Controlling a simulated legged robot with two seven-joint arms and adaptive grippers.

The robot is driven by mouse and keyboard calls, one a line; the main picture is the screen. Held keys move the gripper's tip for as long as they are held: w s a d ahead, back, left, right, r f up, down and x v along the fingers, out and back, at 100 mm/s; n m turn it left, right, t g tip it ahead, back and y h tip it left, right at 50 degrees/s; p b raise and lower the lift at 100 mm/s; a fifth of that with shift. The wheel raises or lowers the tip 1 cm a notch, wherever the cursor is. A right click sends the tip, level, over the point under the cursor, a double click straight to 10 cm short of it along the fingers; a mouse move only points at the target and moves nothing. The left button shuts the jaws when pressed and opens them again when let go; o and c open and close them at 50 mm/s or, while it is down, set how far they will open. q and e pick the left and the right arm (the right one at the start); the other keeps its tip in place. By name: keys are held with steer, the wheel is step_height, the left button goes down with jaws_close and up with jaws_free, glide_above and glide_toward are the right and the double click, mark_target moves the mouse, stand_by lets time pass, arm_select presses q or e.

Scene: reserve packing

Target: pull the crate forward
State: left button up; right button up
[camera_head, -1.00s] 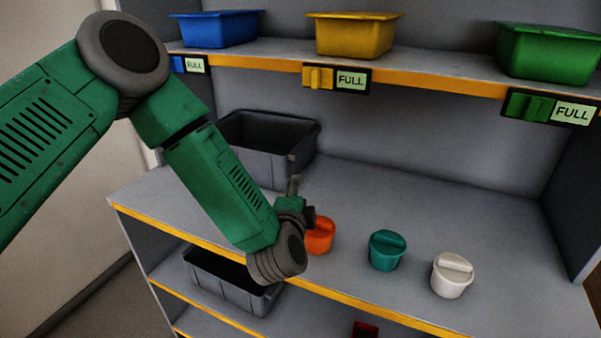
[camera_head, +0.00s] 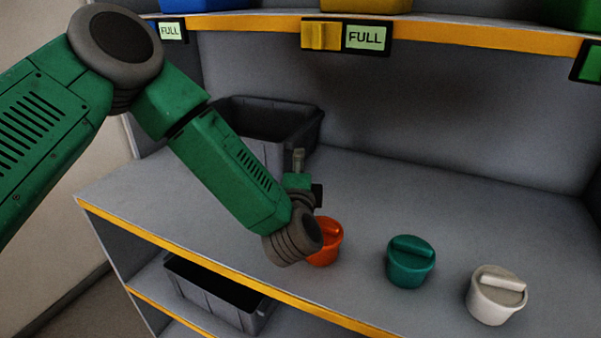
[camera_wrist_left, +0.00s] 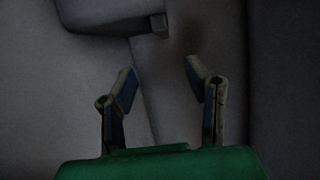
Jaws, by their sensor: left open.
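A dark grey open crate (camera_head: 262,121) stands at the back left of the middle shelf, partly hidden behind my left arm. A second dark crate (camera_head: 215,296) sits on the lower shelf at the left. My left gripper (camera_head: 298,168) is just in front of the upper crate's right side, largely hidden by its own wrist. In the left wrist view the gripper (camera_wrist_left: 160,75) is open, with nothing between its fingers. A dark rounded edge, likely the crate (camera_wrist_left: 105,14), shows at the top left there, apart from the fingers. My right gripper is not in view.
An orange pot (camera_head: 327,243), a teal pot (camera_head: 410,262) and a white pot (camera_head: 496,294) stand along the shelf front, the orange one close beside my left wrist. The upper shelf (camera_head: 260,26) has a "FULL" label (camera_head: 366,38). The shelf behind the pots is clear.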

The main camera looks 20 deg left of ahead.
mark_target(301, 140)
arm_select(q)
steer(key=x, duration=1.3)
steer(key=shift+w+a, duration=0.15)
steer(key=shift+w, duration=0.1)
jaws_close()
